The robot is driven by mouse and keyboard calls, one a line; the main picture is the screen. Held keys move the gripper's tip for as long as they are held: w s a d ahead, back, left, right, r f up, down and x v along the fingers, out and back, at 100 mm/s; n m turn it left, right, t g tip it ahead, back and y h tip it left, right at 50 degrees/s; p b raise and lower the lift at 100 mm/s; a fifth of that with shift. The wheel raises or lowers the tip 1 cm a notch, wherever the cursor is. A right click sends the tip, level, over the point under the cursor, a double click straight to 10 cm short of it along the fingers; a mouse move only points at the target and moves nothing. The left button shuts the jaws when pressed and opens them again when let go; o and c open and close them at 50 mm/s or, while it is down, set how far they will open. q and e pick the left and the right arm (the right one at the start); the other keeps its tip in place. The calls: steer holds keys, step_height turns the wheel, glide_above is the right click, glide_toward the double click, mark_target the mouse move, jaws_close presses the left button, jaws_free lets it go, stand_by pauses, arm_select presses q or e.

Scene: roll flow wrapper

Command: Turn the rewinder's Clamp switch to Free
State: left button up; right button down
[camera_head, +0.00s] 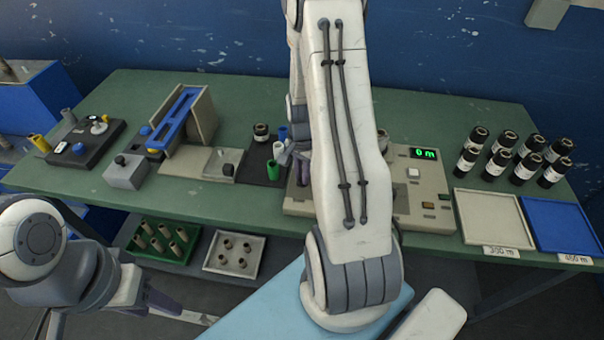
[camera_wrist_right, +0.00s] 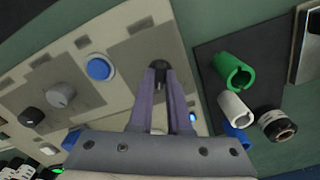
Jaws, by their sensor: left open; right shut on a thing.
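The rewinder (camera_head: 425,190) is a beige machine on the green bench, with a green display (camera_head: 424,154) reading 0 m. My right arm covers its middle. In the right wrist view, my right gripper (camera_wrist_right: 159,72) is shut on a small dark switch knob (camera_wrist_right: 158,64) on a grey panel section (camera_wrist_right: 130,72). The fingers hide most of the knob, so its setting cannot be told, and no label is legible. In the head view, my right gripper (camera_head: 292,157) is at the machine's left end. My left gripper (camera_head: 175,308) is open and empty, low in front of the bench.
A blue button (camera_wrist_right: 100,68), a grey knob (camera_wrist_right: 61,95) and a black knob (camera_wrist_right: 32,116) are on the panel. Green (camera_wrist_right: 233,72), white (camera_wrist_right: 235,108) and blue tubes stand on a dark mat beside it. Several black rolls (camera_head: 530,160) stand behind trays at right.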

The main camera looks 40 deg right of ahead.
steer(key=n, duration=0.5)
steer(key=shift+n+p, duration=0.3)
steer(key=shift+p, duration=0.1)
steer(key=n, duration=0.5)
steer(key=shift+n+p, duration=0.3)
steer(key=shift+n, duration=0.1)
steer(key=c, duration=0.9)
jaws_free()
steer(key=shift+o, duration=0.2)
step_height(320, 180, up, 10)
steer(key=shift+r+b, duration=0.25)
steer(key=shift+b, duration=0.05)
